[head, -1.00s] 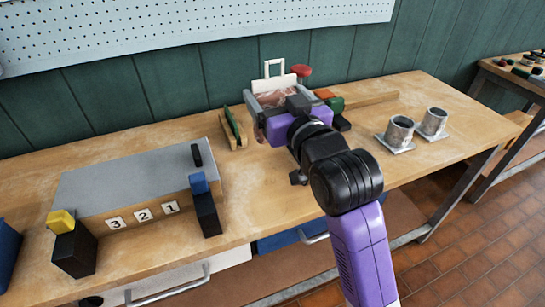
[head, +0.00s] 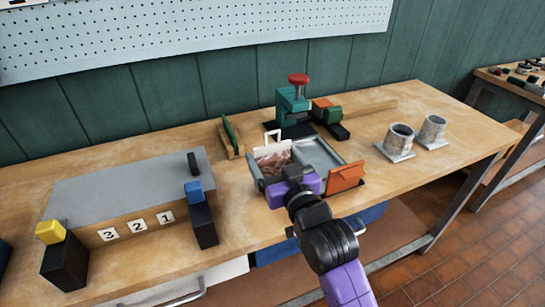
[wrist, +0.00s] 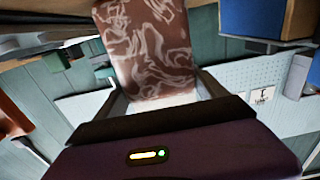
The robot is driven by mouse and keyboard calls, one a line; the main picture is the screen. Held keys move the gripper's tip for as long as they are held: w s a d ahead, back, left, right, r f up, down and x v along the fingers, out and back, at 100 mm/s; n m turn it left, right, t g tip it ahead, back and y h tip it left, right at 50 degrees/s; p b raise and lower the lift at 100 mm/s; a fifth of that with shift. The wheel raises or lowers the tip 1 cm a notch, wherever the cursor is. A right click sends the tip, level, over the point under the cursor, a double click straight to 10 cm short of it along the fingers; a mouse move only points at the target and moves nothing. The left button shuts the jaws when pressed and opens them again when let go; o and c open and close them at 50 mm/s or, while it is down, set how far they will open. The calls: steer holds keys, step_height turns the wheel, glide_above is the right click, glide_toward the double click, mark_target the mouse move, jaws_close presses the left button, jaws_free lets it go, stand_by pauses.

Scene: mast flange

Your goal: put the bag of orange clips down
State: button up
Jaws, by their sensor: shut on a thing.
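The bag (head: 272,161) is brown with pale swirls and has a white loop handle on top. My gripper (head: 281,168) is shut on it, with a finger at either side. In the wrist view the bag (wrist: 147,45) stands out from between the fingers of my gripper (wrist: 160,92). No single clips can be made out in it. In the head view the bag overlaps the left part of a grey tray (head: 322,156) on the bench. I cannot tell whether it touches the tray. My purple gripper body hides the bag's lower part.
An orange panel (head: 346,177) stands at the tray's right front. A green press with a red knob (head: 298,79) is behind. A small wooden rack (head: 229,140) is left, and two metal cups (head: 400,137) are right.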

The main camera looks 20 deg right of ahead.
steer(key=o, duration=1.4)
steer(key=shift+f, duration=0.1)
steer(key=shift+s+r, duration=0.1)
steer(key=shift+r, duration=0.1)
steer(key=s, duration=1.2)
steer(key=shift+b, duration=0.3)
